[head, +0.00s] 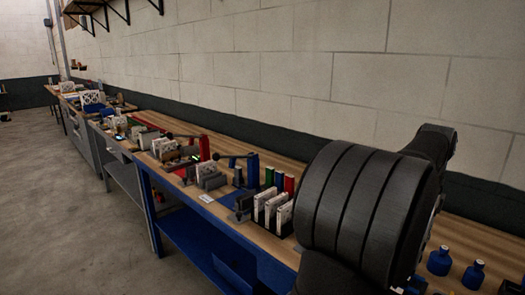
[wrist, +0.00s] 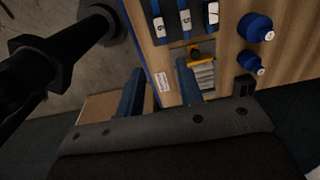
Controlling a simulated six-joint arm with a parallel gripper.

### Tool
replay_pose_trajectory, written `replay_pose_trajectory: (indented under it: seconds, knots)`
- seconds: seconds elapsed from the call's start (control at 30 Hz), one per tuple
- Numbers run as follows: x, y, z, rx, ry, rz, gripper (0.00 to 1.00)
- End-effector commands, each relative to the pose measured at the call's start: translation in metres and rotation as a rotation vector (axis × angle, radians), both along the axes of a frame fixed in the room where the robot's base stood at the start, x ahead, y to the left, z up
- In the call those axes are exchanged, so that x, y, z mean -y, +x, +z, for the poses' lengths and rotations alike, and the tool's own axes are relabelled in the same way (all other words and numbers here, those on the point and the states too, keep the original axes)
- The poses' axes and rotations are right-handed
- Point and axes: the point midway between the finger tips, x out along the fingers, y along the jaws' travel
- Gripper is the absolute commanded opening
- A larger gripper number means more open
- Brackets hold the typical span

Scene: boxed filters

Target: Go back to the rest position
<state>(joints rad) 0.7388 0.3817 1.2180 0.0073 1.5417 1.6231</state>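My gripper (wrist: 158,72) shows in the wrist view with its two blue fingers spread apart. It is open, and I see nothing held between them. The fingers are over the front edge of the wooden bench (wrist: 150,42), beside a small white label (wrist: 162,82). In the head view my dark arm fills the right foreground, and the gripper itself does not show there. White filter boxes (head: 272,208) stand upright in a dark rack in front of the arm. In the wrist view, blue items with white labels (wrist: 186,20) sit in a dark holder above the fingers.
Two blue bottles (head: 440,261) stand on the bench right of my arm; they also show in the wrist view (wrist: 254,27). A yellow-topped item (wrist: 201,54) lies near the right finger. Green and red boxes (head: 289,184) stand behind the rack. A block wall (head: 300,60) runs behind the bench.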

Motion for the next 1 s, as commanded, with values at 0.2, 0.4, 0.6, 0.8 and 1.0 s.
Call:
replay_pose_trajectory:
  seconds: [0.2, 0.4, 0.6, 0.8, 1.0]
  knots:
    - [0.000, 0.000, -0.030, -0.005, -0.004, 0.005, 0.34]
    - [0.001, 0.000, -0.037, -0.004, -0.005, 0.005, 0.34]
    - [0.001, 0.000, -0.038, -0.004, -0.006, 0.006, 0.34]
    - [0.001, 0.000, -0.038, -0.004, -0.006, 0.006, 0.00]
    - [0.003, 0.000, -0.045, -0.024, -0.031, 0.060, 0.00]
